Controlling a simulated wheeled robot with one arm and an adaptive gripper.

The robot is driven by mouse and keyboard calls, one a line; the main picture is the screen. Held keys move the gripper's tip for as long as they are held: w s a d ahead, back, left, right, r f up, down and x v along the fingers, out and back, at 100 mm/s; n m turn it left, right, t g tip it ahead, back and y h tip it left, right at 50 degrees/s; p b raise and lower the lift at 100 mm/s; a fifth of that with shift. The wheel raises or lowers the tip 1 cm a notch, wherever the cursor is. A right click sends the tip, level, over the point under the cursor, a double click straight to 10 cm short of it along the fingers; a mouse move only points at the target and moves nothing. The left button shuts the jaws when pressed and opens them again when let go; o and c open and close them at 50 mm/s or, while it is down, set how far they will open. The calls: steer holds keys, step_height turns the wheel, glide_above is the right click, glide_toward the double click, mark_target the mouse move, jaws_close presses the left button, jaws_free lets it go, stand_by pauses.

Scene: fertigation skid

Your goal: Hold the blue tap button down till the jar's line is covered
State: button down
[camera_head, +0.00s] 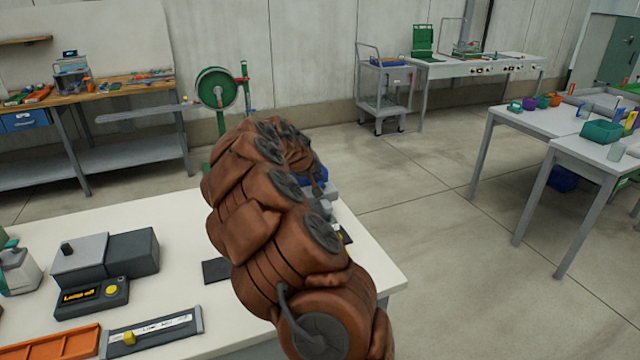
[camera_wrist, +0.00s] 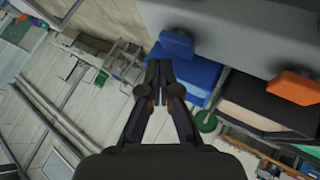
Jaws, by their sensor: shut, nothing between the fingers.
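In the wrist view a blue button (camera_wrist: 177,42), a tilted flat paddle on a grey body (camera_wrist: 225,25), is just above and right of my fingertips. My gripper (camera_wrist: 159,72) is shut and empty, its tips close below the button; I cannot tell if they touch it. An orange button (camera_wrist: 295,87) sits further right on the same body. In the head view my brown arm covers most of this spot; only a blue piece (camera_head: 318,177) and some grey parts show beside it. I cannot make out the jar or its line in either view.
The white table (camera_head: 370,265) holds a dark box with a display (camera_head: 92,297), an orange tray (camera_head: 52,345) and a slider panel (camera_head: 152,332) at left. A green hose reel (camera_head: 216,88) stands behind. The floor to the right is clear up to other white tables (camera_head: 545,122).

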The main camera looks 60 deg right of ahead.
steer(key=shift+r, duration=0.15)
steer(key=shift+r+p, duration=0.65)
steer(key=shift+r, duration=1.75)
steer(key=shift+w, duration=0.1)
